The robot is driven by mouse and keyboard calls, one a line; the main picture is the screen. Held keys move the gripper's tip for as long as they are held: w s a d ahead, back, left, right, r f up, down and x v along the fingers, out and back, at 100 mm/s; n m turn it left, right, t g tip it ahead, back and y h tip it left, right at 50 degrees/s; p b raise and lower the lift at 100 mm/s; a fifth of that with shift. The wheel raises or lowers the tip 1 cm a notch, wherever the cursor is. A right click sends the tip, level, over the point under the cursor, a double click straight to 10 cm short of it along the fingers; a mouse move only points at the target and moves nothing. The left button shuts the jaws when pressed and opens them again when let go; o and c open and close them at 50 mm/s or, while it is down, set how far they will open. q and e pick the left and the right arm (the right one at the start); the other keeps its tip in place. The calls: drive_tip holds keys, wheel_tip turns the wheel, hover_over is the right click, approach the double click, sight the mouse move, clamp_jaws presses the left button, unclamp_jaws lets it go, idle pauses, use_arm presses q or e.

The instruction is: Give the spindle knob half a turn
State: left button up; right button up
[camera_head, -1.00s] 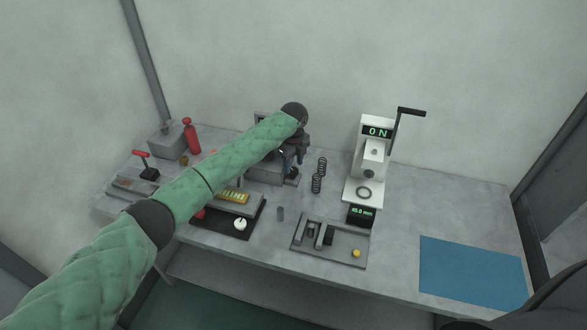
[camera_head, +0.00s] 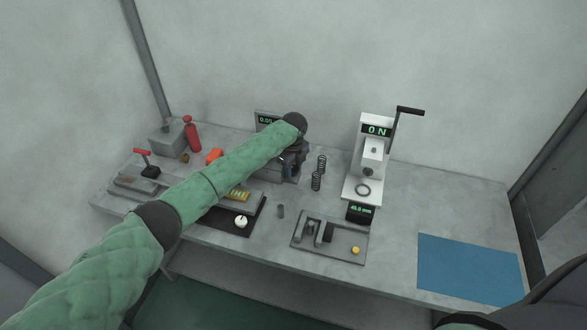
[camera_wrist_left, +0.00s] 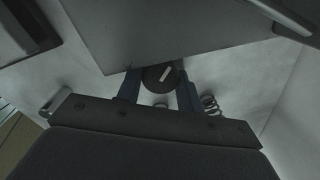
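The spindle knob (camera_wrist_left: 162,76) shows in the left wrist view as a dark round disc with a slanted white mark. The two blue fingers of my left gripper (camera_wrist_left: 160,88) stand apart, one on each side of it. Whether they press on the knob or leave a small gap, I cannot tell. In the head view my left gripper (camera_head: 292,168) points down at the grey device in the middle of the table, and my wrist hides the knob there. A display (camera_head: 267,119) behind my wrist is partly covered; its lit digits start with 0.0. My right gripper is out of view.
A grey fixture tray (camera_head: 345,254), a black tray with a white dial (camera_head: 241,222) and a blue mat (camera_head: 470,268) lie nearer. A red bottle (camera_head: 192,135) stands left.

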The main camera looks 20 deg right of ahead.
use_arm(q)
drive_tip(key=shift+n, duration=0.4)
drive_tip(key=shift+n, duration=0.9)
drive_tip(key=n, duration=0.3)
drive_tip(key=shift+d+r+n, duration=0.1)
drive_tip(key=shift+d+n, duration=0.05)
drive_tip(key=shift+n, duration=0.15)
drive_tip(key=n+p, duration=0.1)
drive_tip(key=n, duration=0.2)
drive_tip(key=shift+w, duration=0.1)
drive_tip(key=shift+n, duration=1)
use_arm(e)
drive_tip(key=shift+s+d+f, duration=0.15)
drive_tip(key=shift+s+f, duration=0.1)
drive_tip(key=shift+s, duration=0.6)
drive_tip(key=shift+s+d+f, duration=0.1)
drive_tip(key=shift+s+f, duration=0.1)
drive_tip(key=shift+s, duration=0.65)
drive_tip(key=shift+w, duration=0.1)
use_arm(q)
drive_tip(key=o, duration=0.7)
